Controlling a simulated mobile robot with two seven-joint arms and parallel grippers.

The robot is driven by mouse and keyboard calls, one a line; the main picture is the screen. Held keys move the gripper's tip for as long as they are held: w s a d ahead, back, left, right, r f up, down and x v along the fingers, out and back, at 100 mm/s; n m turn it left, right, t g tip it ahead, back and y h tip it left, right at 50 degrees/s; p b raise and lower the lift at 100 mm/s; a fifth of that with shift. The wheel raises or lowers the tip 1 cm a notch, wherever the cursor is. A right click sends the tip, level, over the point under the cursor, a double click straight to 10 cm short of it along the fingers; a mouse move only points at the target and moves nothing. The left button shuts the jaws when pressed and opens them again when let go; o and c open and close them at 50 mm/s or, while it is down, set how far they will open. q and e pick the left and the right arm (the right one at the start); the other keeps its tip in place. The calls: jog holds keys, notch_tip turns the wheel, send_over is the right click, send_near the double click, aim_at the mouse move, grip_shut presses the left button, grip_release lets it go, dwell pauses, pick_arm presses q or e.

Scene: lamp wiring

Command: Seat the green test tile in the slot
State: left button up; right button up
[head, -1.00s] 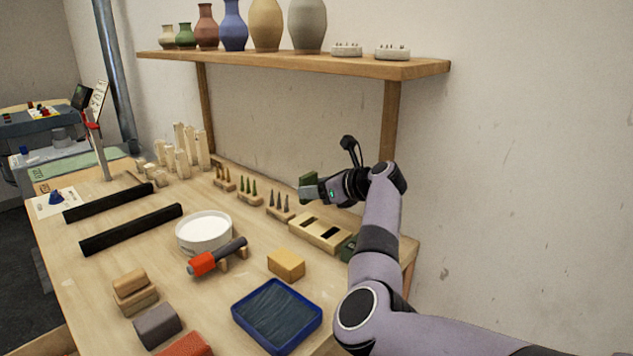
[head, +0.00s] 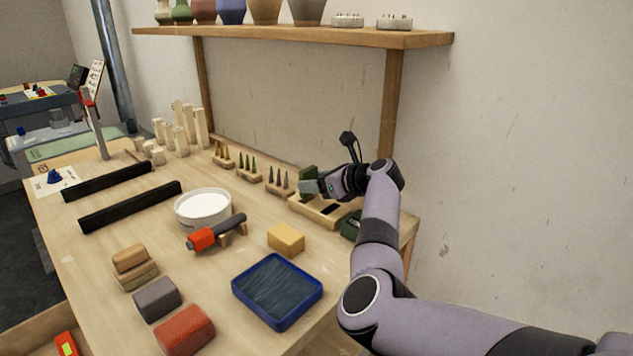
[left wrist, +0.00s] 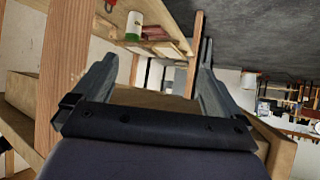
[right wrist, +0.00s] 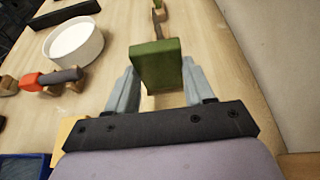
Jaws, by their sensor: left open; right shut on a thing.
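The green test tile (head: 308,176) is held upright in my right gripper (head: 316,187), at the left end of the slotted wooden block (head: 295,206). The tile's lower edge is hidden behind the gripper and block, so I cannot tell whether it touches the slot. In the right wrist view the tile (right wrist: 157,65) sits between the two grey fingers (right wrist: 160,85) of the shut gripper. One dark slot shows in the block, partly covered by the gripper. My left gripper (left wrist: 155,75) is open and empty, away from the bench.
A dark green piece (head: 351,225) lies at the block's right end, partly behind my arm. Small cone stands (head: 279,184) are left of the block. A yellow block (head: 286,239), blue tray (head: 277,290) and white bowl (head: 203,209) are in front. A shelf (head: 300,36) hangs above.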

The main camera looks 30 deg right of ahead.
aim_at(317, 202)
jog(key=shift+r, duration=0.1)
jog(key=shift+p, duration=0.65)
dwell(0.6)
jog(key=shift+p, duration=0.6)
dwell(0.4)
jog(key=shift+p, duration=0.55)
jog(key=shift+f+b, duration=0.65)
jog(key=shift+f, duration=1.2)
